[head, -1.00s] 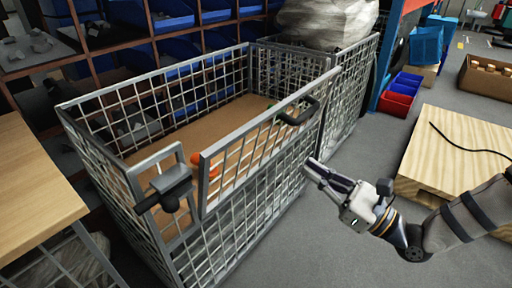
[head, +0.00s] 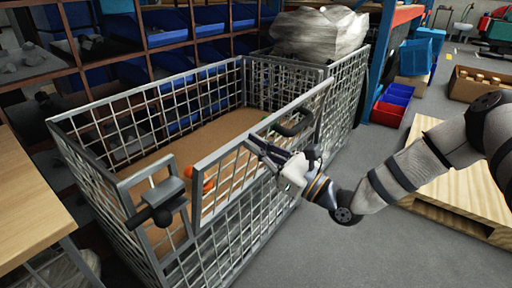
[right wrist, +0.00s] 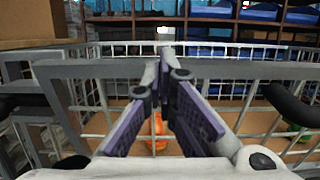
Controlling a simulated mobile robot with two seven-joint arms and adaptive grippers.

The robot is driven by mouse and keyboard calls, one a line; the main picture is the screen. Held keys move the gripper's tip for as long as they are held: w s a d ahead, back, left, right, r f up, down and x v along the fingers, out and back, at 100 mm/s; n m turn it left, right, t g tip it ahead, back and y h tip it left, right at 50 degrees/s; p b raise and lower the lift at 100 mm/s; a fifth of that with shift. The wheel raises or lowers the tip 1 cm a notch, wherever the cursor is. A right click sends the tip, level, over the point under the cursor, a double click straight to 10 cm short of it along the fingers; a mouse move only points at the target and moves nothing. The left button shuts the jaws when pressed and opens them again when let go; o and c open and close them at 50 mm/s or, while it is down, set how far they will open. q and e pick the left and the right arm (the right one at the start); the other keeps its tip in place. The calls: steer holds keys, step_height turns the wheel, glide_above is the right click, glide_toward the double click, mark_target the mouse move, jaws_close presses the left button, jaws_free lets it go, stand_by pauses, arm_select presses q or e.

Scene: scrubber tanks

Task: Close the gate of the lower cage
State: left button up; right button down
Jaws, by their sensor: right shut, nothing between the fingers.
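The lower cage (head: 88,107) is a grey wire-mesh box with a brown floor. Its front gate (head: 240,150) is a mesh panel with a grey frame and a black handle (head: 295,124); its left end stands a little apart from the corner section with the black latch (head: 160,202). My right gripper (head: 255,143) is shut and empty, its tips at the gate's top rail, left of the handle. In the right wrist view the fingertips (right wrist: 167,58) overlap the gate's rail (right wrist: 85,68); I cannot tell whether they touch. My left gripper is out of view.
An orange item (head: 205,183) lies inside the cage. A wrapped bundle (head: 318,35) sits on the cage behind. Shelves with blue bins (head: 208,22) stand at the back. A wooden table (head: 28,205) is at left, a pallet (head: 450,205) at right. Grey floor between is clear.

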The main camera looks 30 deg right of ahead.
mark_target(243, 137)
steer(key=w+r+p, duration=0.1)
steer(key=w+a+r+g+p, duration=0.1)
steer(key=p, duration=0.1)
steer(key=shift+w, duration=0.2)
steer(key=w, duration=0.2)
steer(key=a, duration=0.1)
steer(key=shift+w+f+g+b, duration=0.25)
steer(key=shift+w+g+b, duration=0.05)
steer(key=shift+w, duration=0.1)
steer(key=shift+w+a+r, duration=0.1)
steer(key=shift+w+a, duration=0.1)
steer(key=shift+w, duration=0.1)
steer(key=shift+r, duration=0.15)
